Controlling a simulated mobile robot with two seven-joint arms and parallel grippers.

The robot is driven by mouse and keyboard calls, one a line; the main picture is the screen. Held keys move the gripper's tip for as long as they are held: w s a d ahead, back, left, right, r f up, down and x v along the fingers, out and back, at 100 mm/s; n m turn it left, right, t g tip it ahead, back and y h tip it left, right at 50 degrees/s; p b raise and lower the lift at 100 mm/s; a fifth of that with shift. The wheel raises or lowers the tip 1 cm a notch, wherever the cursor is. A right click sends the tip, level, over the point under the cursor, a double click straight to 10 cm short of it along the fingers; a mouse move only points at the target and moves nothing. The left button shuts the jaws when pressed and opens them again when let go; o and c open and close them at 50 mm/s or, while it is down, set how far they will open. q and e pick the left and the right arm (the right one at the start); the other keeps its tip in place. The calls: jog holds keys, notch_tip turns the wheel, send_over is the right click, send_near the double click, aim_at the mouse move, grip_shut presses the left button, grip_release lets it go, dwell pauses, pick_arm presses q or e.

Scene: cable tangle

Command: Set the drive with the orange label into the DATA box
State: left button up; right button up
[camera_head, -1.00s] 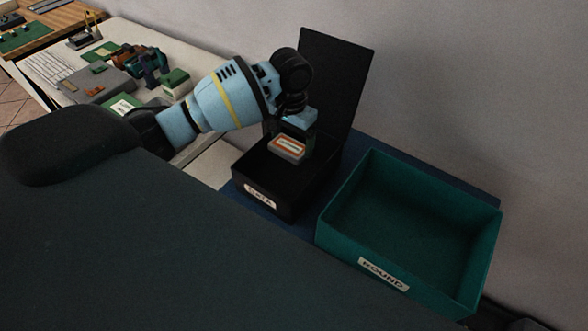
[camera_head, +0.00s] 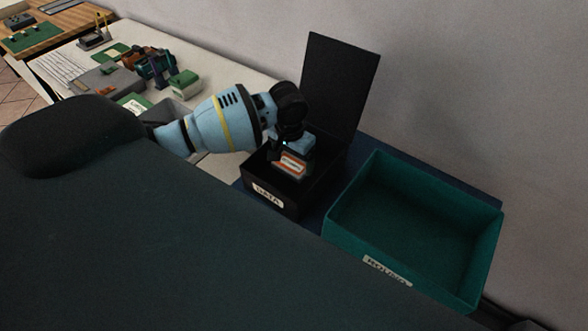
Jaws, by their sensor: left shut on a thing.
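The drive with the orange label (camera_head: 290,166) is in the grip of my left gripper (camera_head: 294,157), at the mouth of the DATA box. The label faces up toward the camera. The DATA box (camera_head: 268,195) is black, with its lid (camera_head: 340,85) standing open at the back and a white DATA tag on its front. The gripper is over the box's opening, and the drive appears partly below the rim. Whether the drive touches the box floor cannot be told. My right gripper is not in view.
A wall rises behind the boxes.

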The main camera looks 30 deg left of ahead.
aim_at(293, 170)
pick_arm(q)
jog(key=shift+f, duration=2.45)
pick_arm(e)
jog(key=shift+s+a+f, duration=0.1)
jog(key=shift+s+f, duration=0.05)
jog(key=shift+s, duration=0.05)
pick_arm(q)
jog(key=shift+f, duration=0.15)
jog(key=o, duration=1.3)
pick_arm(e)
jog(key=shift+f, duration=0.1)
pick_arm(q)
jog(key=r, duration=0.7)
jog(key=s+r, duration=0.1)
jog(key=r, duration=0.2)
jog(key=shift+r+p, duration=0.3)
jog(key=shift+r, duration=0.05)
jog(key=shift+s+r, duration=0.1)
jog(key=shift+r, duration=0.65)
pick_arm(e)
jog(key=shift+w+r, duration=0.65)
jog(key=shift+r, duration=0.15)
